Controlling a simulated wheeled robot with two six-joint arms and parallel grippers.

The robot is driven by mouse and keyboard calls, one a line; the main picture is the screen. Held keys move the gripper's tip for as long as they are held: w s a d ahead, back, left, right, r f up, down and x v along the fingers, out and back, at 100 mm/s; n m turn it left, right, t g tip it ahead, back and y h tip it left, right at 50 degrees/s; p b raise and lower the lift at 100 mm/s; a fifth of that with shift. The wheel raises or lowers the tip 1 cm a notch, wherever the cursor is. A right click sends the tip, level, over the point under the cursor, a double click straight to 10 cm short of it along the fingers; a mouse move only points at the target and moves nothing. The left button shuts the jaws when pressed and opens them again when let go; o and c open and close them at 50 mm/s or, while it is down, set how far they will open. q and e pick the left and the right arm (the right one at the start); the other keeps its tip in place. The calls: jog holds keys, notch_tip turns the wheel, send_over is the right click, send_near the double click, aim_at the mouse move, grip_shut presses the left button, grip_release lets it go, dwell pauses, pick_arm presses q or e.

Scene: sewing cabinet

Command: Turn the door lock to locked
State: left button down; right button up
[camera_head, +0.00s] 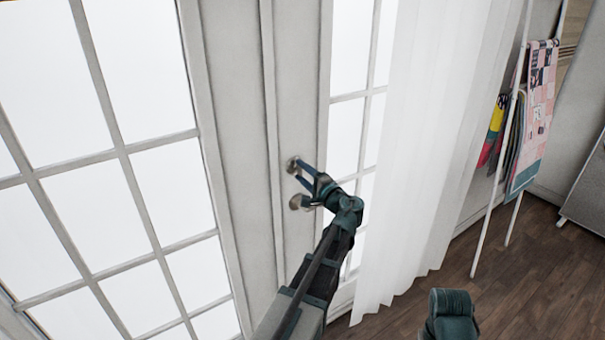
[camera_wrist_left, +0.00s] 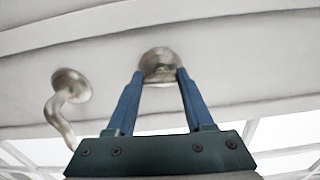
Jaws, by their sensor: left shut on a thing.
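The door lock (camera_head: 291,162) is a small round metal knob on the white door (camera_head: 297,90). In the left wrist view the lock (camera_wrist_left: 158,57) sits at the top middle, partly covered by the fingertips. My left gripper (camera_head: 297,172) is shut on the lock, with one blue finger on each side of it; the gripper also shows in the left wrist view (camera_wrist_left: 159,75). The curved metal door handle (camera_head: 297,202) is just below the lock and apart from the fingers. In the left wrist view the handle (camera_wrist_left: 68,88) is to the left. My right gripper's fingers are out of view.
Glass panes (camera_head: 110,100) flank the door stile. A white curtain (camera_head: 420,130) hangs to the right of my left arm. A white rack with hanging fabrics (camera_head: 535,115) stands farther right on the wooden floor (camera_head: 500,275). Part of my right arm shows at the bottom.

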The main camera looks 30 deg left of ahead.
pick_arm(q)
jog(key=shift+n, duration=0.5)
jog(key=shift+c, duration=1.4)
grip_release()
jog(key=v, duration=1.4)
jog(key=shift+f, duration=0.1)
jog(key=s+d+f+g+h+p, duration=0.2)
jog(key=s+d+f+g+h, duration=0.2)
jog(key=s+d+f+h, duration=0.3)
jog(key=s+d+f+n+g+h+p, duration=0.1)
jog(key=s+d+f+g+h+p, duration=0.1)
jog(key=s+d+f+g+h, duration=0.2)
jog(key=s+d+f+h, duration=0.2)
jog(key=s+d+f, duration=0.1)
jog(key=d, duration=0.3)
jog(key=s+d+f+h, duration=0.1)
jog(key=s+d+f, duration=0.2)
jog(key=s+d, duration=0.3)
jog(key=shift+d+f+h, duration=0.35)
jog(key=shift+d+h, duration=0.05)
